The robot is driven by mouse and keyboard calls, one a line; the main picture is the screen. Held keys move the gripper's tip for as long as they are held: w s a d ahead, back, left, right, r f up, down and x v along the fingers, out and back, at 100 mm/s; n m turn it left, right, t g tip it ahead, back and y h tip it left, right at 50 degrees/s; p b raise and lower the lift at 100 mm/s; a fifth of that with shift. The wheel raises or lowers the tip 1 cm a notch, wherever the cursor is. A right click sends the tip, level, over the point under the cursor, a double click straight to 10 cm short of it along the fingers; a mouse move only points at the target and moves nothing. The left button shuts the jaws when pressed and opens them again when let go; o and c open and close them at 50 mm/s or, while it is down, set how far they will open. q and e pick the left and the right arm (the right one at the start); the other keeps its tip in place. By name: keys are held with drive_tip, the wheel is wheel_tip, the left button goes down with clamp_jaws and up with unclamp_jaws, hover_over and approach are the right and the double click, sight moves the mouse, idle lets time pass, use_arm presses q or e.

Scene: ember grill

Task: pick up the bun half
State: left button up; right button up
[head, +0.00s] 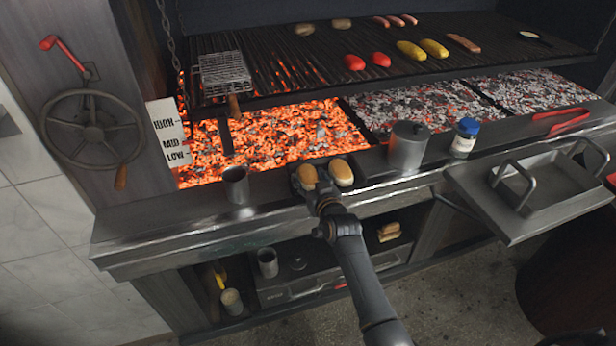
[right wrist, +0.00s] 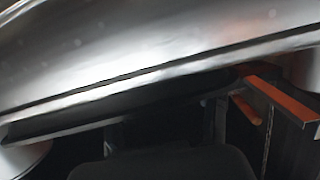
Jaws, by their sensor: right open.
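Two tan bun halves lie side by side on the steel front ledge (head: 200,218) in the head view, a left one (head: 307,174) and a right one (head: 341,172). My right gripper (head: 306,185) is open at the left bun half, its dark fingers showing around that bun's near side. I cannot tell whether they touch it. The right bun half is just beside the gripper. The right wrist view shows no bun. My left gripper is not in view.
Glowing coals (head: 270,140) lie behind the ledge. A steel tray (head: 550,180) is farther right. Sausages and vegetables lie on the grate (head: 290,70).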

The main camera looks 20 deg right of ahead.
drive_tip(key=c, duration=0.6)
drive_tip(key=shift+c, duration=0.2)
